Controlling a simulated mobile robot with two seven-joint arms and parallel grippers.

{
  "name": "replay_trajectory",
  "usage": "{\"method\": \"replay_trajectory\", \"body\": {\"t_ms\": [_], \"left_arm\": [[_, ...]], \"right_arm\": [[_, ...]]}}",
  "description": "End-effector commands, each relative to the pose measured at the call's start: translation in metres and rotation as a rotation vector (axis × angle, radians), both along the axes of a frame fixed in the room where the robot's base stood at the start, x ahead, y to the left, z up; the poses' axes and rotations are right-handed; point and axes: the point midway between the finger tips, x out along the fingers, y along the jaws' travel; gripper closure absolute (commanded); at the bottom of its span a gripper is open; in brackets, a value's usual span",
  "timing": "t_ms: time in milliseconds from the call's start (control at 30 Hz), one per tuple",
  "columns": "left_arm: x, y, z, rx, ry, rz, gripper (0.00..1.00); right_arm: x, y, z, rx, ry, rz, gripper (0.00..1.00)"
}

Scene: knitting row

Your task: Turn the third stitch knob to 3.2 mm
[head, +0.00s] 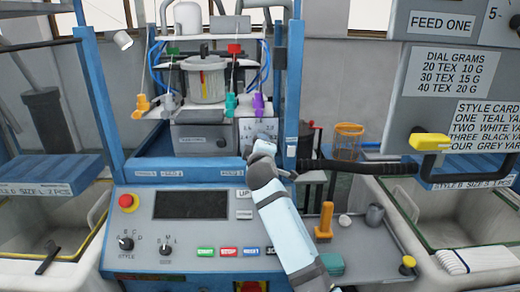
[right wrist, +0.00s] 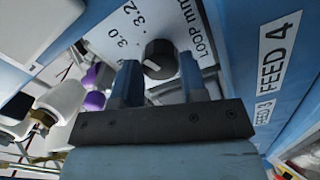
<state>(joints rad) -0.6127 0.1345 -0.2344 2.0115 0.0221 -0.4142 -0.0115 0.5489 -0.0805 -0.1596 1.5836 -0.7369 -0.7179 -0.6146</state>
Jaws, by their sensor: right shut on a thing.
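In the right wrist view a dark round stitch knob (right wrist: 159,57) sits between the two fingers of my right gripper (right wrist: 158,76), which is shut on it. A short pale mark shows on the knob's face; which number it points at is not clear. The white dial plate (right wrist: 112,46) behind it reads 3.0, 3.2 and "LOOP mm". In the head view my right gripper (head: 263,147) is at the lower part of the dial plate (head: 246,127) on the knitting machine, and it hides the knob. My left gripper is not in view.
Blue frame posts (head: 292,85) stand close to the right of the dial. A control panel (head: 185,222) with a dark screen and buttons lies below. Yarn feeders in orange, teal and purple (head: 258,104) hang just above. A black bar (head: 350,166) runs right of my arm.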

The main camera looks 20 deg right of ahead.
Motion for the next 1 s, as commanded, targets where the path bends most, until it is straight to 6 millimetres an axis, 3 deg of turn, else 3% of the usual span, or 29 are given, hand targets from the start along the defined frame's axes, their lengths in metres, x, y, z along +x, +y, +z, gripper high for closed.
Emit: {"method": "replay_trajectory", "body": {"t_ms": [333, 867, 900, 1000], "left_arm": [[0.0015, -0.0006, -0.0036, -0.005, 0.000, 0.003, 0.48], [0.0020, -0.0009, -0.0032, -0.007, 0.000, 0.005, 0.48], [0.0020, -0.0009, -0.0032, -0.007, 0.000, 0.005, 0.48], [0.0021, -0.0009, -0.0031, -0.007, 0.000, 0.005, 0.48]], "right_arm": [[-0.0001, 0.0004, -0.0017, 0.132, -0.036, 0.000, 0.84], [0.0000, 0.0003, -0.0014, 0.153, -0.042, 0.000, 0.84], [0.0000, 0.0003, -0.0014, 0.153, -0.042, 0.000, 0.56], [0.0001, 0.0002, -0.0013, 0.153, -0.043, -0.001, 0.35]]}}
